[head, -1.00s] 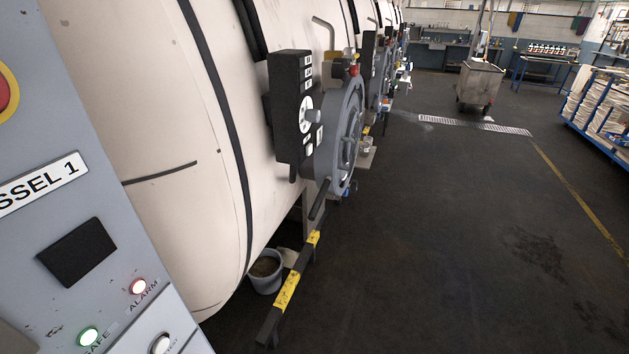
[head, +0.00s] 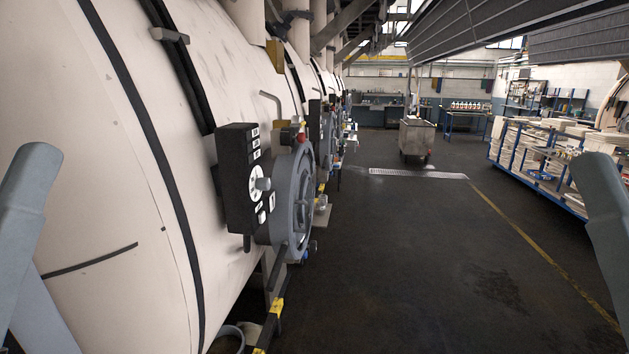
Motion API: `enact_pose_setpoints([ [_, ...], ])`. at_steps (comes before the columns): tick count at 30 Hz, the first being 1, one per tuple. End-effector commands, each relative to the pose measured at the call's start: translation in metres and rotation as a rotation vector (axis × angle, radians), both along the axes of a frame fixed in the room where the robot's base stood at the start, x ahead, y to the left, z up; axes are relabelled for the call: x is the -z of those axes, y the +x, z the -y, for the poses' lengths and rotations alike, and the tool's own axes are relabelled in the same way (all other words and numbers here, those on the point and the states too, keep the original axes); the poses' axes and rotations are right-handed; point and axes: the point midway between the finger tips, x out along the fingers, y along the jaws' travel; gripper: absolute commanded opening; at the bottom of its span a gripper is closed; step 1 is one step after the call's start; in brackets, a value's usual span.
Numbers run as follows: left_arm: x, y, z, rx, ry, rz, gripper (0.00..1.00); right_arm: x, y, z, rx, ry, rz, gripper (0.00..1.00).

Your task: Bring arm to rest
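My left arm shows as a grey link at the left edge of the head view, in front of the pale vessel (head: 120,180). My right arm shows as a grey link at the right edge, in front of the floor and the shelving. Neither gripper is in the picture, so what they hold or whether they are open cannot be seen. Both visible links stand apart from the vessel door wheel (head: 292,195) in the picture.
A black control box (head: 237,180) juts from the vessel. A yellow-black bar (head: 270,320) and a bucket (head: 228,340) are low in front. A grey cart (head: 416,138) and loaded blue rack (head: 535,165) stand farther off. The dark floor (head: 400,260) between is clear.

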Motion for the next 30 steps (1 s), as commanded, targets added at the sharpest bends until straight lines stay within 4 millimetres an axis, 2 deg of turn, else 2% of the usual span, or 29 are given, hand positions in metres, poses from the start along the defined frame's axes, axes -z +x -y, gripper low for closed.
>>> enact_pose_setpoints([
  [3, -0.043, 0.005, 0.0, -0.038, 0.032, -0.025, 0.55, -0.047, 0.0, 0.0, 0.0, 0.0, 0.0, 0.58],
  [8, -0.1, 0.006, -0.001, -0.037, 0.03, -0.025, 0.55, -0.105, 0.0, 0.0, 0.0, 0.0, 0.001, 0.58],
  [15, -0.212, 0.006, -0.001, -0.038, 0.028, -0.026, 0.55, -0.217, 0.0, 0.0, 0.0, 0.0, 0.001, 0.58],
  [18, -0.247, 0.006, -0.001, -0.038, 0.028, -0.026, 0.55, -0.253, 0.0, 0.0, 0.0, 0.0, 0.001, 0.58],
  [21, -0.268, 0.006, -0.001, -0.038, 0.028, -0.026, 0.55, -0.273, 0.0, 0.0, 0.0, 0.0, 0.0, 0.58],
  [23, -0.274, 0.006, -0.001, -0.038, 0.028, -0.026, 0.55, -0.279, 0.0, 0.0, 0.0, 0.0, 0.0, 0.58],
  [30, -0.271, 0.006, -0.001, -0.038, 0.028, -0.025, 0.55, -0.276, 0.0, 0.0, 0.0, 0.0, -0.001, 0.58],
])
